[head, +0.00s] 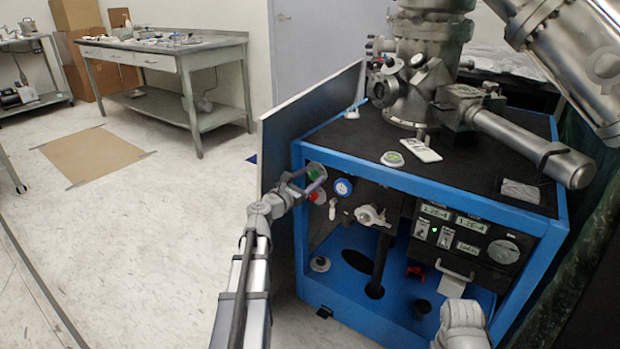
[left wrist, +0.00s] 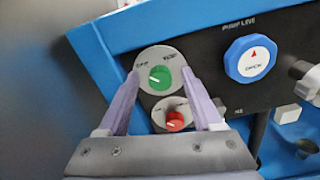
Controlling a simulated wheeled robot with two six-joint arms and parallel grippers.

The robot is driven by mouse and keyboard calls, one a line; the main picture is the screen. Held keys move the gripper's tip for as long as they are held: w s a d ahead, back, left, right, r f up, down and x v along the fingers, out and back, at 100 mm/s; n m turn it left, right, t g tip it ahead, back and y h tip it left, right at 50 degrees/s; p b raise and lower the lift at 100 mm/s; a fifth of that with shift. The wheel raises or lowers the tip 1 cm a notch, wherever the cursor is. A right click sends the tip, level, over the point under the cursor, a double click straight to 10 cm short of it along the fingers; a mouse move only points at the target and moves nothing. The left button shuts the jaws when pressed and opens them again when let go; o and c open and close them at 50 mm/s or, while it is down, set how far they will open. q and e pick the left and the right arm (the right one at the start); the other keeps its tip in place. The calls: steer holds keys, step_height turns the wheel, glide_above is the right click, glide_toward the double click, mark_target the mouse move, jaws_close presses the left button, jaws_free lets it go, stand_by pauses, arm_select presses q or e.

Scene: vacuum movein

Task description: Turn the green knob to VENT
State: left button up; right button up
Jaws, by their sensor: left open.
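The green knob (head: 314,173) is a small round dial on a grey plate at the upper left of the blue-framed cart's front. In the left wrist view the green knob (left wrist: 160,78) has a white pointer line that points roughly left. The plate has a label on each side; the right one seems to read VENT, and the left one is too blurred to read. My left gripper (left wrist: 161,73) is open, with one finger on each side of the green knob. I cannot tell whether the fingers touch it. In the head view my left gripper (head: 303,181) reaches it from the left.
A red knob (left wrist: 175,119) sits just below the green one, between the fingers. A blue dial (left wrist: 250,59) under a PUMP LINE label is to the right. A large panel (head: 300,125) stands at the cart's left side.

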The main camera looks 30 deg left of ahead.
arm_select(q)
jaws_close()
stand_by(0.5)
